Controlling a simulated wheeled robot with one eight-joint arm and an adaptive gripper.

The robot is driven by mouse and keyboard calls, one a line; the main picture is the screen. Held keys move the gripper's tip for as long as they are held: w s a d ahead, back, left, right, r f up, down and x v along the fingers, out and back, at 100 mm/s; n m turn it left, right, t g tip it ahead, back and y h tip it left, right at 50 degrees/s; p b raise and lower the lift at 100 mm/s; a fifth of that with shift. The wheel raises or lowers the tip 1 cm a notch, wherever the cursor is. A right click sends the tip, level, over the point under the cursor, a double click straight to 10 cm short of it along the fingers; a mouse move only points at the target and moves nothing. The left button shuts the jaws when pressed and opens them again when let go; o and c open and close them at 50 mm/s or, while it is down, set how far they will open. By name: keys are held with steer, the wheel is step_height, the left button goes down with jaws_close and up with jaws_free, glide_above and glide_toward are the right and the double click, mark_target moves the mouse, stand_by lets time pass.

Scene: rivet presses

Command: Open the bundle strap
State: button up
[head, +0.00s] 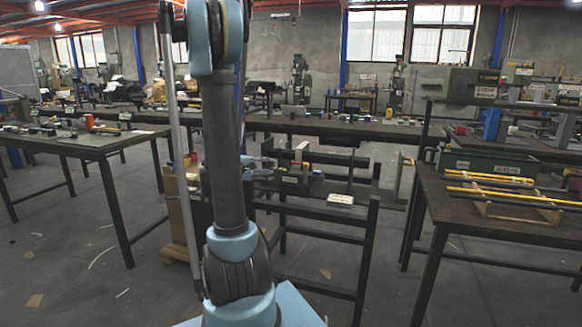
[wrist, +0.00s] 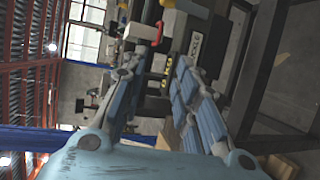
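I cannot make out a strap for certain in either view. Yellow and black rods (head: 505,196) lie as loose groups on a wooden cradle (head: 487,209) on the right bench, and a strap on them is too small to tell. My gripper (head: 262,165) shows partly behind my arm in the head view, beside a small green machine on the middle stand, far left of the rods. In the wrist view my gripper (wrist: 167,50) has its two blue-padded fingers spread apart, with nothing held between them.
The middle stand bears a green machine (head: 292,181) and a pale block (head: 340,200). A green crate (head: 484,164) sits behind the rods on the right bench (head: 449,213). A left bench (head: 78,146) holds small items. Open floor lies between the benches.

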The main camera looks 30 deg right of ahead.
steer(key=x, duration=1.7)
steer(key=shift+d, duration=0.15)
jaws_close()
